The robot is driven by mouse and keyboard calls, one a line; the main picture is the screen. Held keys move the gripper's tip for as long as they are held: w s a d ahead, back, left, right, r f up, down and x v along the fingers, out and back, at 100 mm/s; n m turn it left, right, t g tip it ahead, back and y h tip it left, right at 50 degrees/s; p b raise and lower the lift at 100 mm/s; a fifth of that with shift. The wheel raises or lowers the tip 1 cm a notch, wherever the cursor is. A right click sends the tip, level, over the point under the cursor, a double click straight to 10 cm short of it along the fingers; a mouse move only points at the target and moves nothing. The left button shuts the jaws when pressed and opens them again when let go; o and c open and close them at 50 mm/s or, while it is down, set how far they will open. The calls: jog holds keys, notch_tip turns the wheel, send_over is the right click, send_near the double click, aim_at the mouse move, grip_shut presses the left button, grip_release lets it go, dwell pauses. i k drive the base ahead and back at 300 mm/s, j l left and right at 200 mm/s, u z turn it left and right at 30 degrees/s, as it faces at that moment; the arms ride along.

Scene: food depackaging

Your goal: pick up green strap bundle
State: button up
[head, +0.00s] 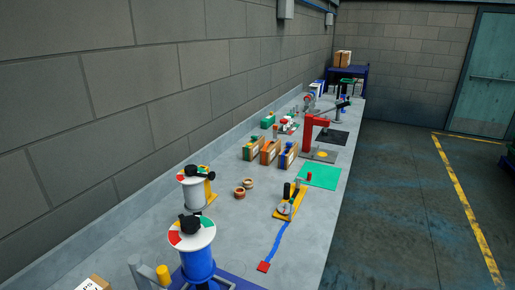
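No green strap bundle can be made out for certain in the head view. A small green item (267,121) lies on the bench near the wall, too small to identify. Another green piece (347,80) shows at the far end of the bench and is also unclear. My gripper is not in view.
A long grey bench (150,235) runs along the block wall. On it stand a blue reel (198,262), a white reel (194,193), several small boxes (270,151), a red press (308,132) and a green mat (319,176).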

aim_at(250, 150)
jog(key=i+l+u, duration=0.2)
jog(key=u, duration=0.9)
jog(key=i+l+u, duration=0.25)
jog(key=l, duration=0.2)
jog(key=l+u, duration=0.2)
jog(key=l, duration=0.25)
jog(key=l+u, duration=0.25)
jog(key=l, duration=0.25)
jog(key=l+u, duration=0.2)
jog(key=l, duration=2.85)
